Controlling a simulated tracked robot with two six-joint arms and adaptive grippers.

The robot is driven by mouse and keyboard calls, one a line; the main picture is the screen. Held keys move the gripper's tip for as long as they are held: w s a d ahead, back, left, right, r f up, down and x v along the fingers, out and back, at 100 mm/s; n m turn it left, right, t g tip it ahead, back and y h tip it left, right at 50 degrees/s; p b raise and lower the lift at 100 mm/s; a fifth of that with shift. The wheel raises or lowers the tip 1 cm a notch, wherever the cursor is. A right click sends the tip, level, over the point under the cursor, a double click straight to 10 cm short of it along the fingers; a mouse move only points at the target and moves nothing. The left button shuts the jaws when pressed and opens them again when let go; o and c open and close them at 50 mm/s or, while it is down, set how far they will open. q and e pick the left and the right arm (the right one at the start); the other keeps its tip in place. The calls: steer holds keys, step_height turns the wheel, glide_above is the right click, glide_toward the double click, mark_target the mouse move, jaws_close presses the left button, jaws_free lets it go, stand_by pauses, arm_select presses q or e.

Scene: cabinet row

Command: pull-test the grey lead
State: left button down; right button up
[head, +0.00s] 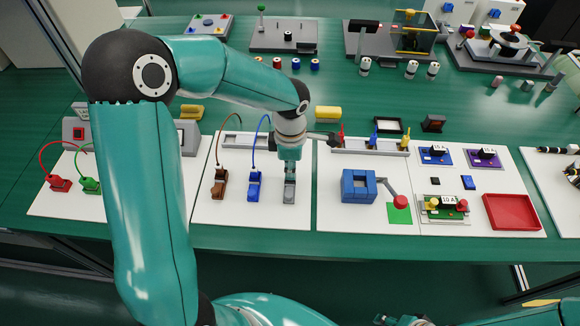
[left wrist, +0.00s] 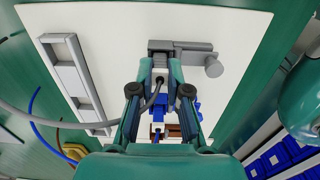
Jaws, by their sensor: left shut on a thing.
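My left gripper (head: 291,168) points down over the grey terminal block (head: 289,192), the rightmost of three blocks on a white board. In the left wrist view the left gripper (left wrist: 160,78) is shut on the end of the grey lead (left wrist: 100,124) beside the grey block (left wrist: 180,48). The lead curves in from the left and passes between the fingers. Its tip is mostly hidden, so I cannot tell how it sits in the block. Part of my right gripper (head: 398,320) shows at the bottom edge; its jaws are unclear.
The blue block (head: 254,187) and brown block (head: 220,183) stand left of the grey one, with leads rising from them. A grey rack (head: 236,140) lies behind. A blue fixture (head: 358,187) with a red-knobbed arm stands on the board to the right. The board's front strip is clear.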

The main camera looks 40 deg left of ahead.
arm_select(q)
steer(key=c, duration=1.1)
jaws_free()
steer(key=shift+o, duration=0.2)
